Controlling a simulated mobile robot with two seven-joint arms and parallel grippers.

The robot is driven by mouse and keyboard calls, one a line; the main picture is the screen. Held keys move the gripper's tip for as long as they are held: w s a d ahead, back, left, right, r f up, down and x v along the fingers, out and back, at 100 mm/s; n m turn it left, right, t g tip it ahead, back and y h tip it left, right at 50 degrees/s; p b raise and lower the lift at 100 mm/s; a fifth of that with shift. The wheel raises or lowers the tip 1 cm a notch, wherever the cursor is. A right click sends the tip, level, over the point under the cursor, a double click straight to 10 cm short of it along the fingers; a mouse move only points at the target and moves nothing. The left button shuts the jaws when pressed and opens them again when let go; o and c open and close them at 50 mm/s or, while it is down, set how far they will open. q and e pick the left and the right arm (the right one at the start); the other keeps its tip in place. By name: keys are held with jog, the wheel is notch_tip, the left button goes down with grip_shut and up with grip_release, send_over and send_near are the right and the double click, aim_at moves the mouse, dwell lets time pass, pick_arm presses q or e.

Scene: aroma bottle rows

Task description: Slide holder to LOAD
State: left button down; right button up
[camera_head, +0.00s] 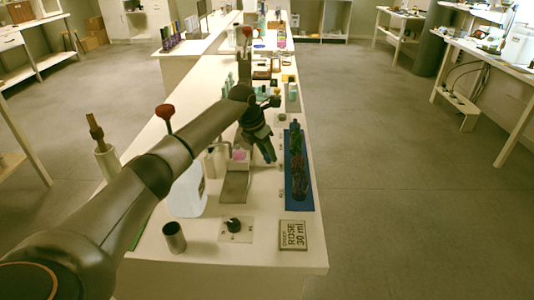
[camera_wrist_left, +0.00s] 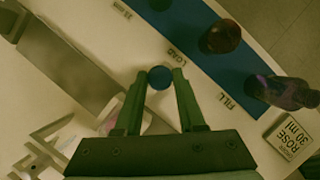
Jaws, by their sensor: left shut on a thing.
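My left gripper (camera_head: 270,160) reaches down over the bench beside the long blue strip. In the left wrist view its two fingers (camera_wrist_left: 160,80) are shut on a small round blue piece (camera_wrist_left: 160,77), seen from above. This looks like part of the holder, but the rest of it is hidden. The printed LOAD label (camera_wrist_left: 177,56) lies just beyond the fingertips. The FILL label (camera_wrist_left: 225,100) lies farther right along the edge of the blue strip (camera_wrist_left: 185,25). My right gripper is not in view.
Dark bottles (camera_head: 299,170) stand in a row on the blue strip. A ROSE 30 ml card (camera_head: 293,236) and a black dial (camera_head: 233,225) are near the front edge. A metal cup (camera_head: 174,237) stands at front left. A grey plate (camera_wrist_left: 70,65) lies left of the gripper.

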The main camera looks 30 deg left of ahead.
pick_arm(q)
jog(key=c, duration=0.5)
grip_release()
jog(key=shift+r, duration=0.1)
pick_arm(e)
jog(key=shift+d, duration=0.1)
